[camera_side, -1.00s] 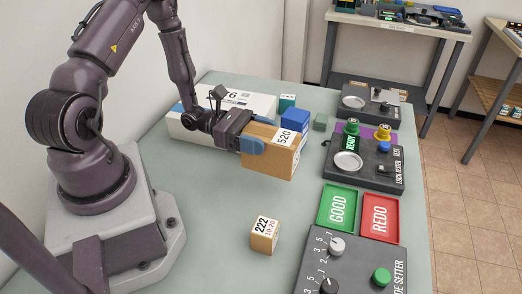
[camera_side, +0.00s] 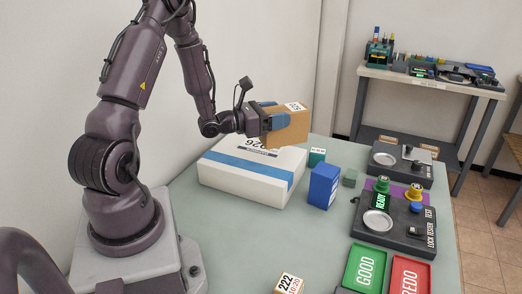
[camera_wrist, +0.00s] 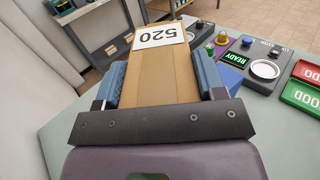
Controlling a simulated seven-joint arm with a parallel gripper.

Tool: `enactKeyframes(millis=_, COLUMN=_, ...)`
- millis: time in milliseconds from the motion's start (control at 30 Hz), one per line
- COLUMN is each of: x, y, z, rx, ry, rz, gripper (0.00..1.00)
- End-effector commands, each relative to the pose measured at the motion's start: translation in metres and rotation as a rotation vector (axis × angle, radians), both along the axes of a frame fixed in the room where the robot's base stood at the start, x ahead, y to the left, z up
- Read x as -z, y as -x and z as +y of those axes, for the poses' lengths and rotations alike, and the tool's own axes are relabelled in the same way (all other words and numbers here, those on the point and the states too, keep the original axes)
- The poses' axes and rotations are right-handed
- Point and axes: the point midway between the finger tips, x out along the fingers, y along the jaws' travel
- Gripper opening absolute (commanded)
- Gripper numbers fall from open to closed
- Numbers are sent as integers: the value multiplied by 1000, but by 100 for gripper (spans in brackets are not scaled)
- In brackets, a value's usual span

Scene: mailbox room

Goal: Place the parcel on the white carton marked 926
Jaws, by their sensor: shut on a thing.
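The parcel is a brown box labelled 520 (camera_side: 293,128); it also fills the middle of the wrist view (camera_wrist: 162,62). My gripper (camera_side: 272,113) is shut on it, with blue fingers on its two sides. The white carton (camera_side: 240,182) has a blue band and lies on the table in front of the wall. Its printed number is partly covered by the parcel and gripper. In the side view the parcel is held over the carton's far right part. I cannot tell whether its underside touches the carton's top.
A blue box (camera_side: 323,186), a teal box (camera_side: 316,157) and a grey-green block (camera_side: 349,178) stand right of the carton. A small box marked 222 (camera_side: 287,284) is at the front. The lock tester (camera_side: 395,219) and green GOOD tray (camera_side: 365,267) are further right.

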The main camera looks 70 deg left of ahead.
Motion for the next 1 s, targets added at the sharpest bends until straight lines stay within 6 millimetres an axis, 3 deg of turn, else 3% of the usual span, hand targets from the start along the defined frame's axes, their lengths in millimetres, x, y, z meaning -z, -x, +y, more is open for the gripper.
enactKeyframes(millis=100, x=21, y=0, z=-1, rx=-1, ry=4, rz=2, gripper=30)
enactKeyframes(millis=500, x=65, y=0, z=-1, rx=2, ry=0, rz=0, gripper=30)
enactKeyframes(millis=933, x=72, y=0, z=-1, rx=2, ry=-1, rz=-1, gripper=30)
enactKeyframes(millis=967, x=72, y=0, z=-1, rx=2, ry=0, rz=1, gripper=71)
enactKeyframes(millis=1000, x=72, y=0, z=-1, rx=2, ry=-1, rz=1, gripper=80)
